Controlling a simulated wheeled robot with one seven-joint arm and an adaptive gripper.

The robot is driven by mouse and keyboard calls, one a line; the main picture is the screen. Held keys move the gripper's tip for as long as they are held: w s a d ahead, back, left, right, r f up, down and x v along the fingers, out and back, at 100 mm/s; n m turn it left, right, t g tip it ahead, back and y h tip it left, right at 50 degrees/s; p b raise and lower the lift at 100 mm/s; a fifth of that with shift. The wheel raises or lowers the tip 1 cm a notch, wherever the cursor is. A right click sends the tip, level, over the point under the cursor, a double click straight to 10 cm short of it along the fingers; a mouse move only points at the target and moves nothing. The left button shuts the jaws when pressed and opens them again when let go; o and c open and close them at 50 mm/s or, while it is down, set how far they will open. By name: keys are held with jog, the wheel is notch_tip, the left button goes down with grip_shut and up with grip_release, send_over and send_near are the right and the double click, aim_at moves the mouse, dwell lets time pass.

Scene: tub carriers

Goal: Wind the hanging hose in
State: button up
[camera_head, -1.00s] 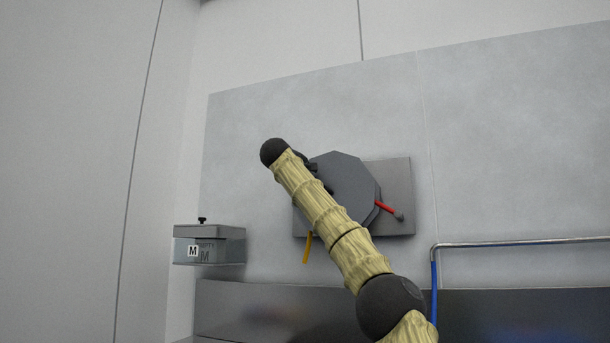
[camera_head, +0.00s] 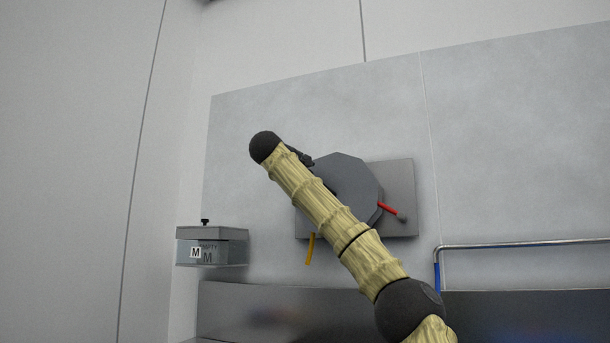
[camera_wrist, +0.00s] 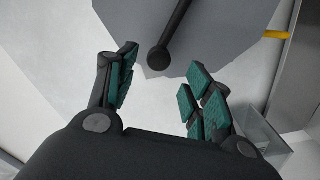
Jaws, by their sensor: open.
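The hose reel (camera_head: 352,180) is a dark grey many-sided drum on a grey plate (camera_head: 398,180) on the wall. A short yellow hose end (camera_head: 310,249) hangs below its lower left. It also shows at the right of the wrist view (camera_wrist: 275,35). A dark crank arm with a round knob (camera_wrist: 158,60) crosses the reel face in the wrist view. My gripper (camera_wrist: 163,63) is open, with the knob between or just beyond its fingertips; contact cannot be told. In the head view my arm hides part of the reel, and the gripper is mostly hidden.
A red lever (camera_head: 388,208) with a grey knob sticks out at the reel's right. A clear box with a grey lid (camera_head: 211,233) and M labels is on the wall at left. A metal pipe (camera_head: 520,244) with a blue part runs at lower right, above a dark ledge (camera_head: 520,303).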

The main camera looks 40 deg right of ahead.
jog(key=shift+v, duration=2.6)
